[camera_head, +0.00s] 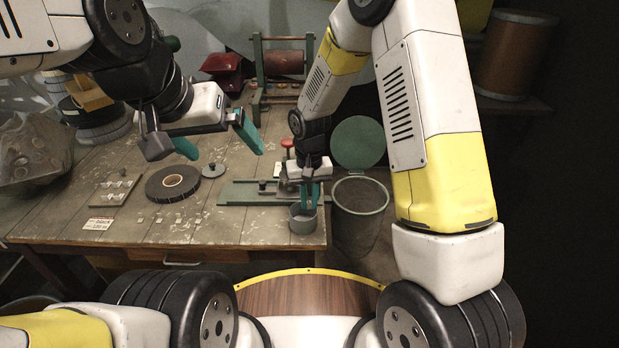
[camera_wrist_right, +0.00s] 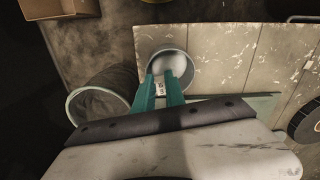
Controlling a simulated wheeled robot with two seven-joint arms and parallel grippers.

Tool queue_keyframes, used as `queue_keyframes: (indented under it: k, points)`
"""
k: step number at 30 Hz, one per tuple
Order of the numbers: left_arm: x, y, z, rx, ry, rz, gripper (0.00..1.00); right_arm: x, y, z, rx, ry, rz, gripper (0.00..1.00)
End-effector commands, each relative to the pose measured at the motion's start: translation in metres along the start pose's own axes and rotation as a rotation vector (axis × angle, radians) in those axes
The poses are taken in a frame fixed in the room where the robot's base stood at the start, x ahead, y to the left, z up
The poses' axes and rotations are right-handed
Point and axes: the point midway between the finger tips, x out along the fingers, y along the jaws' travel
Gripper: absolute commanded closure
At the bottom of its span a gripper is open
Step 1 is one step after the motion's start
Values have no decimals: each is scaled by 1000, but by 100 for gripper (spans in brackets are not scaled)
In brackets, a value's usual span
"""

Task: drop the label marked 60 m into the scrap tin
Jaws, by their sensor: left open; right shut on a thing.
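The scrap tin is a small grey round cup (camera_head: 303,224) at the front right corner of the table. It also shows in the right wrist view (camera_wrist_right: 179,56), open and facing up. My right gripper (camera_head: 310,201) is just above the tin, pointing down, and is shut on a small white label (camera_wrist_right: 161,88). The label has dark print too small to read surely. In the right wrist view the label sits between the teal fingertips, over the tin's near side. My left gripper (camera_head: 222,150) is open and empty, raised over the table at the left.
Several small labels (camera_head: 159,219) lie in a row near the table's front edge. A black tape roll (camera_head: 172,184) and a printed card (camera_head: 99,223) lie left of the tin. A green-railed fixture (camera_head: 245,193) is behind it. A mesh bin (camera_head: 360,196) stands right of the table.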

Motion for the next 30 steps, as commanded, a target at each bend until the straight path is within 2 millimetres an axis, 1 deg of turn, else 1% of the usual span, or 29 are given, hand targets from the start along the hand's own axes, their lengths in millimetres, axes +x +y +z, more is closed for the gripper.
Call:
queue_keyframes:
  k: [7,8,9,11,12,20,23,26,30]
  points:
    - [0,0,0,0,0,0,2,1,0,0,0,0,0,100]
    - [0,0,0,0,0,0,2,1,0,0,0,0,0,83]
    - [0,0,0,0,0,0,2,1,0,0,0,0,0,75]
    - [0,0,0,0,0,0,2,1,0,0,0,0,0,63]
    - [0,0,0,0,0,0,2,1,0,0,0,0,0,59]
    - [0,0,0,0,0,0,2,1,0,0,0,0,0,59]
    - [0,0,0,0,0,0,2,-4,0,0,0,2,0,59]
    - [0,0,0,0,0,0,2,-18,0,-1,0,4,0,59]
    - [0,0,0,0,0,0,2,-43,0,-1,-1,3,-1,59]
